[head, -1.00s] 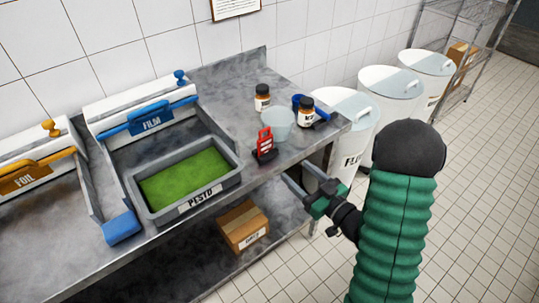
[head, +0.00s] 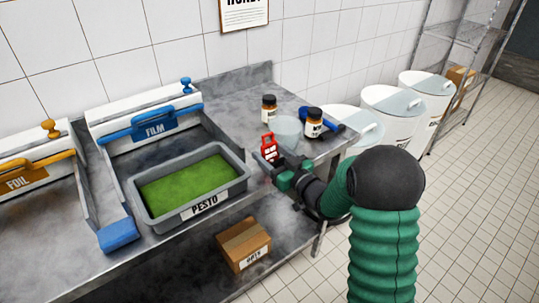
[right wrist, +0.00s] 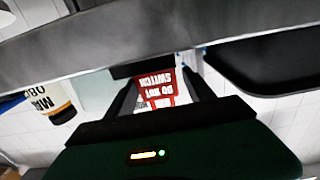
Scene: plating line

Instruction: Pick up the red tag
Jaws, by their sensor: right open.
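The red tag (head: 269,147) stands upright on the steel counter, right of the pesto tub, on a dark base that is now mostly hidden by my gripper. My right gripper (head: 277,167) is open, just in front of the tag and low over the counter. In the right wrist view the red tag (right wrist: 160,88) shows upside down, with white lettering, between the two spread fingers (right wrist: 163,92). I cannot tell whether either finger touches it. My left gripper is not in view.
The pesto tub (head: 245,172) is to the left. A cardboard box (head: 243,245) sits on the lower shelf.

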